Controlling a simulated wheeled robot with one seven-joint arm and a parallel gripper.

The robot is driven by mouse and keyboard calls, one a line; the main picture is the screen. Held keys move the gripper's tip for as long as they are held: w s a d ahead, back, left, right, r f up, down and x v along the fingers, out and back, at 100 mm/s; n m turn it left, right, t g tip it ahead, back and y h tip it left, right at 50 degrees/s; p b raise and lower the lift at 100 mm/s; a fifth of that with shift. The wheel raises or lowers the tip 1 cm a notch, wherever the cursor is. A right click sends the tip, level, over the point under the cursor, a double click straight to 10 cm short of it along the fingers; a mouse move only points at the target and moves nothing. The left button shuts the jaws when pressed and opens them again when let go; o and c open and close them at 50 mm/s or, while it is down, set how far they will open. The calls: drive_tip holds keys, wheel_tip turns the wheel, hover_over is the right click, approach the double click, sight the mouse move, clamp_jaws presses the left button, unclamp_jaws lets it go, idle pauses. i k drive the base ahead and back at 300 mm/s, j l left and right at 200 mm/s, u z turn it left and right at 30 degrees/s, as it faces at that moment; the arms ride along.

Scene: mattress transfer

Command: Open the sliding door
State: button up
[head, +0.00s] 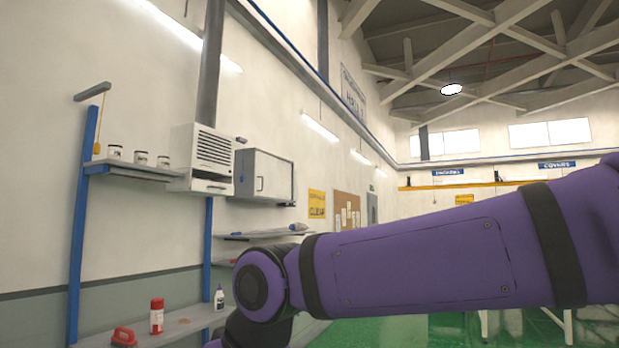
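A grey wall cabinet (265,176) hangs on the left wall, with a small handle on its front. Its front looks closed. A grey door (372,208) stands farther back along the same wall, small in view. I cannot tell which of these is the sliding door. My purple arm reaches in from the right edge across the lower half, and its black joint bends down at the lower middle left. My gripper is out of view below the frame, so its state does not show.
A shelf (138,170) holds several small cans, left of a white vent box (203,158). Below, a bench (170,327) carries a red bottle (156,315), a white bottle (219,297) and a red object (124,337). A green floor (375,332) lies beyond my arm.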

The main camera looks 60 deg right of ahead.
sight(266, 164)
drive_tip(key=z, duration=1.35)
drive_tip(key=u, duration=0.15)
drive_tip(key=i+z, duration=0.15)
drive_tip(key=i, duration=0.45)
drive_tip(key=i+z, duration=0.2)
drive_tip(key=i, duration=0.45)
drive_tip(key=i+j+z, duration=0.15)
drive_tip(key=i, duration=0.45)
drive_tip(key=i+j+z, duration=0.1)
drive_tip(key=i+z, duration=0.3)
drive_tip(key=i, duration=1.15)
